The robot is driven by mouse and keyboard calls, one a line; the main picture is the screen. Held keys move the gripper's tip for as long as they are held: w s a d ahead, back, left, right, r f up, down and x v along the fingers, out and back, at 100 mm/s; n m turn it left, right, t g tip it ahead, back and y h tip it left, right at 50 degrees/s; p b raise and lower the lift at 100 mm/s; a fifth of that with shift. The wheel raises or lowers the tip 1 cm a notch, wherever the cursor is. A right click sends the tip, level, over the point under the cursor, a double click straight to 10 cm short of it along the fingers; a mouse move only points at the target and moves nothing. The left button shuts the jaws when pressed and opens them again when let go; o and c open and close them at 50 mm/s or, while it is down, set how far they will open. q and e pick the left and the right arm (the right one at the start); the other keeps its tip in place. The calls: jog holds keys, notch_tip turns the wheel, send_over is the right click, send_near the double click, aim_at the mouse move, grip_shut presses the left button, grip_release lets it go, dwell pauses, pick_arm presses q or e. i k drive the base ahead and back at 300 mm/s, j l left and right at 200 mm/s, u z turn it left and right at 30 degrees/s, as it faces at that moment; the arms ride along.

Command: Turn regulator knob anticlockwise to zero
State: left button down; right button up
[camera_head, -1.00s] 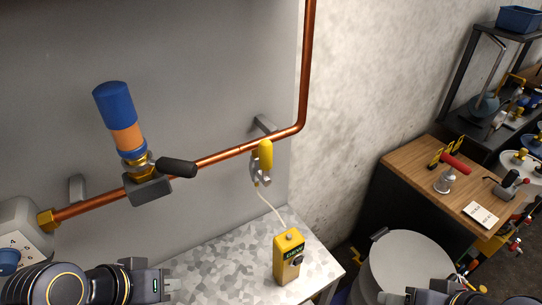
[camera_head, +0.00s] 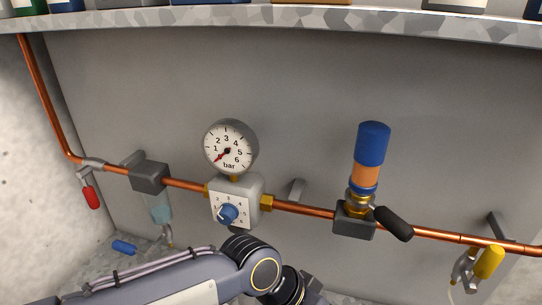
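The regulator is a light grey box (camera_head: 243,191) on the copper pipe, left of the picture's middle. Its blue knob (camera_head: 228,213) sits low on the front of a white dial face with numbers. I cannot read the knob's exact setting. A round pressure gauge (camera_head: 231,148) marked in bar stands above it, its red needle pointing down-left, below the 1. My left arm comes in from the left, below the regulator, and its wrist bends down at the bottom edge. My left gripper's fingers are not visible. My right gripper is out of view.
The copper pipe (camera_head: 304,209) runs across the grey panel. Right of the regulator are a blue-and-orange cylinder (camera_head: 371,150) on a valve with a black handle (camera_head: 394,224), and a yellow-handled valve (camera_head: 489,261). A red-handled valve (camera_head: 91,197) hangs at left. A shelf (camera_head: 300,17) spans the top.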

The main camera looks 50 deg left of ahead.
aim_at(228, 212)
jog(key=u, duration=2.15)
